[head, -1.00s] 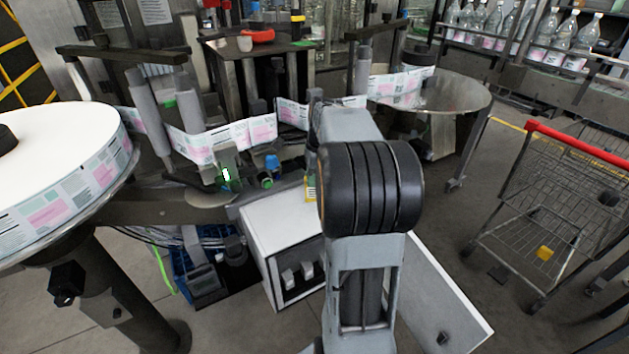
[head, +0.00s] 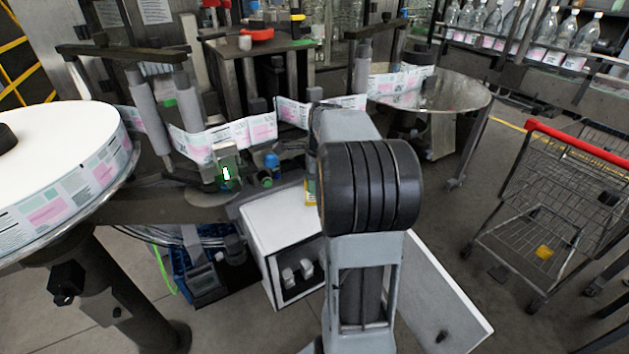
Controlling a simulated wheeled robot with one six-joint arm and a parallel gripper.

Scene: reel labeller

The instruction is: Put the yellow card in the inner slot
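My gripper is not visible; my own arm stands in the middle of the head view and hides what lies behind it. A small yellow patch (head: 310,193) shows just left of my arm, above the white cabinet (head: 284,222). It is partly hidden, and I cannot tell whether it is the yellow card or whether anything holds it. I cannot make out the inner slot. The cabinet's front is open, with small light-coloured parts (head: 298,272) inside.
A large label reel (head: 60,190) is at the left. A label web (head: 235,133) runs across rollers behind the cabinet. A round metal table (head: 440,95) stands at the back right. A wire cart (head: 540,220) with a red handle stands at the right, holding a small yellow item (head: 544,252).

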